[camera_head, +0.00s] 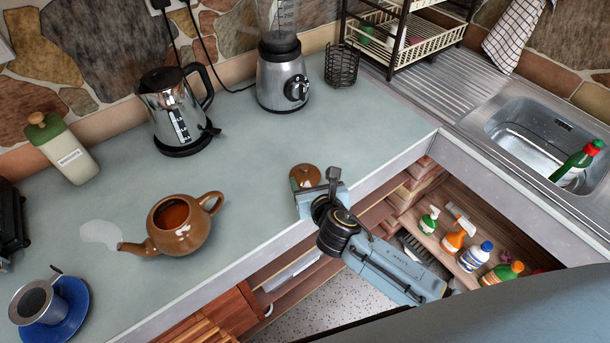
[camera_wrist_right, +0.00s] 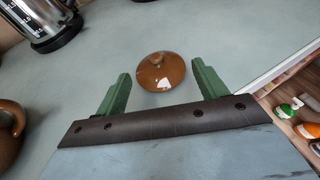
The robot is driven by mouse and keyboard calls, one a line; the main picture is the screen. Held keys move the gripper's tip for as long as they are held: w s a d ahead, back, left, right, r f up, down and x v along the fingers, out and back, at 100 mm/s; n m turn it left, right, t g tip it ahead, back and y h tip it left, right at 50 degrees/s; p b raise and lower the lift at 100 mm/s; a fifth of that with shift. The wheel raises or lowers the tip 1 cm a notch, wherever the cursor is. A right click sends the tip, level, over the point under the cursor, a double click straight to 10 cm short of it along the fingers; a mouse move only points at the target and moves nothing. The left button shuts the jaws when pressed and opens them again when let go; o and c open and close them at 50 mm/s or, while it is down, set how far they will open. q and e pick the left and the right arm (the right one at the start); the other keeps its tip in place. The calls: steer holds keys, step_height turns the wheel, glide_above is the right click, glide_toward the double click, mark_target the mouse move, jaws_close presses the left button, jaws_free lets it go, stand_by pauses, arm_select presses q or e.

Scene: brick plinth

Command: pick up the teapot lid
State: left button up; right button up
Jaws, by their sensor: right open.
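The brown teapot lid (camera_head: 304,176) lies on the grey-green counter near its front edge, right of the open teapot (camera_head: 179,226). In the right wrist view the round, glossy lid (camera_wrist_right: 161,72) lies with its knob up, just beyond and between my fingertips. My right gripper (camera_head: 318,194) is at the counter edge beside the lid. In the wrist view its two green fingers (camera_wrist_right: 161,84) are spread apart with nothing held between them. My left gripper is not in view.
A kettle (camera_head: 174,110), a blender (camera_head: 281,75) and a wire cup (camera_head: 341,65) stand farther back. A spill (camera_head: 101,233) lies by the teapot spout. An open cupboard with bottles (camera_head: 475,256) is below right. The counter around the lid is clear.

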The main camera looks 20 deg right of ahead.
mark_target(306, 172)
steer(key=shift+a+b+x, duration=0.15)
steer(key=shift+b+x, duration=0.1)
steer(key=shift+x, duration=1.3)
steer(key=shift+a+b+x, duration=0.1)
steer(key=shift+b+x, duration=0.15)
steer(key=shift+x, duration=1.25)
steer(key=shift+c, duration=0.4)
steer(key=shift+s+f, duration=0.15)
jaws_close()
